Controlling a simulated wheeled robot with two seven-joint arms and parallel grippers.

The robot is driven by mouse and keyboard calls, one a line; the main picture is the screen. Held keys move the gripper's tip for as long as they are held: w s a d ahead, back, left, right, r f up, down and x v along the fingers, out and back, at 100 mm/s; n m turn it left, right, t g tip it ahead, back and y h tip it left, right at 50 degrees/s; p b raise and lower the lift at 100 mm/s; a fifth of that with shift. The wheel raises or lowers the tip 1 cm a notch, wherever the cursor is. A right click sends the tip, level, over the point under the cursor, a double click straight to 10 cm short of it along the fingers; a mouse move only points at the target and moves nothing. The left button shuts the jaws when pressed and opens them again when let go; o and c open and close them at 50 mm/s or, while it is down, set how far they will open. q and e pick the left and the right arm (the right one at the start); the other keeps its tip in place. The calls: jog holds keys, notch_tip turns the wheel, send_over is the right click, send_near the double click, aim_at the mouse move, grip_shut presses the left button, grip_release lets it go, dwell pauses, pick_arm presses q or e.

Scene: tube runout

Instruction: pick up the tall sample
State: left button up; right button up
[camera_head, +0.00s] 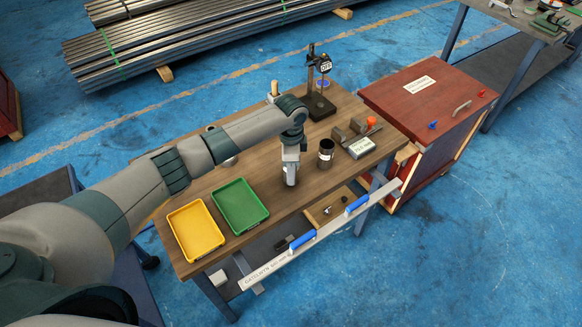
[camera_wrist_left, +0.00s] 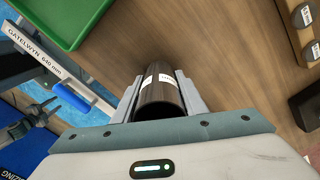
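My left gripper (camera_head: 290,174) points down over the wooden table in the head view. In the left wrist view, its two grey fingers (camera_wrist_left: 160,95) lie along both sides of a dark cylindrical sample (camera_wrist_left: 158,88) with a white label. They appear shut on it with no clear gap. In the head view the fingers hide most of that sample. A second dark cylinder (camera_head: 326,150) with a pale label stands upright to the right of the gripper, apart from it. The head view does not let me compare their heights. My right gripper is not in view.
A green tray (camera_head: 263,211) and a yellow tray (camera_head: 220,241) lie at the table's front left. A dial gauge stand (camera_head: 319,106) stands at the back. A vise-like block (camera_head: 339,135) and a small display box (camera_head: 361,148) are to the right. A red crate (camera_head: 400,85) adjoins the table.

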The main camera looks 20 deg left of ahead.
pick_arm(q)
jog(key=c, duration=0.5)
jog(key=shift+o, duration=0.2)
jog(key=shift+r, duration=0.1)
jog(key=shift+r+b, duration=0.4)
jog(key=shift+r, duration=0.1)
notch_tip(320, 180, up, 2)
jog(key=shift+w+r+b, duration=0.1)
jog(key=shift+r+b, duration=0.05)
jog(key=shift+b, duration=0.4)
jog(key=s+d+r+b, duration=0.2)
jog(key=d+r+b, duration=0.2)
jog(key=d+r, duration=0.3)
jog(key=d, duration=0.4)
jog(key=shift+s+d+r, duration=0.25)
jog(key=shift+s+r, duration=0.05)
